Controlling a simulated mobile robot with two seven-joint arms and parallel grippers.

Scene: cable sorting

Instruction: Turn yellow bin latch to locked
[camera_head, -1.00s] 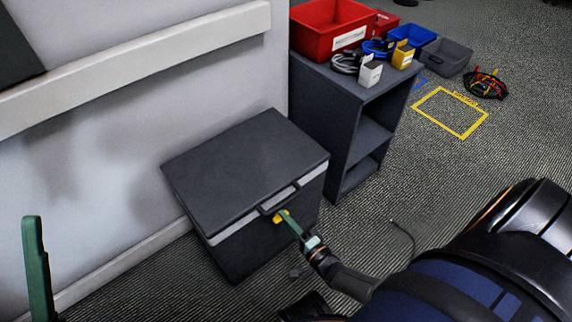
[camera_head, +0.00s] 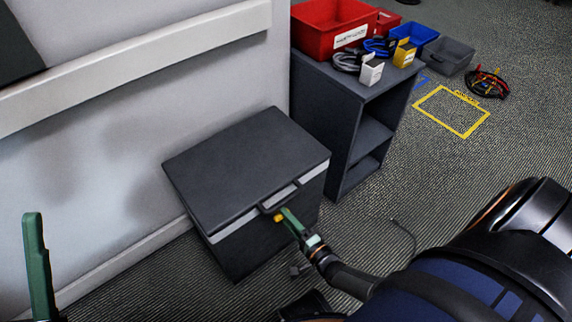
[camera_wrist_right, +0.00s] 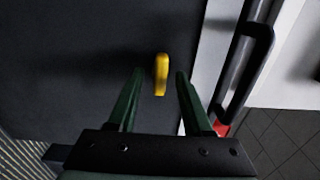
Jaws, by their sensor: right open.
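The yellow latch (camera_head: 278,217) is on the front of a dark grey lidded bin (camera_head: 240,245), below the lid handle. In the right wrist view, the latch (camera_wrist_right: 161,75) is a short bar lying roughly along the line of the pale band under the lid. My right gripper (camera_head: 289,214) is open at the bin front. Its green fingers stand on either side of the latch in the wrist view, with gaps visible on both sides. Whether they reach past it in depth is unclear. One green finger of my left gripper (camera_head: 38,265) shows at the far left, away from the bin.
A dark shelf (camera_head: 340,125) beside the bin carries a red bin (camera_head: 330,30), cables and small boxes. A wall rail (camera_head: 130,55) runs behind. Carpet at right has a yellow-taped square (camera_head: 452,112).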

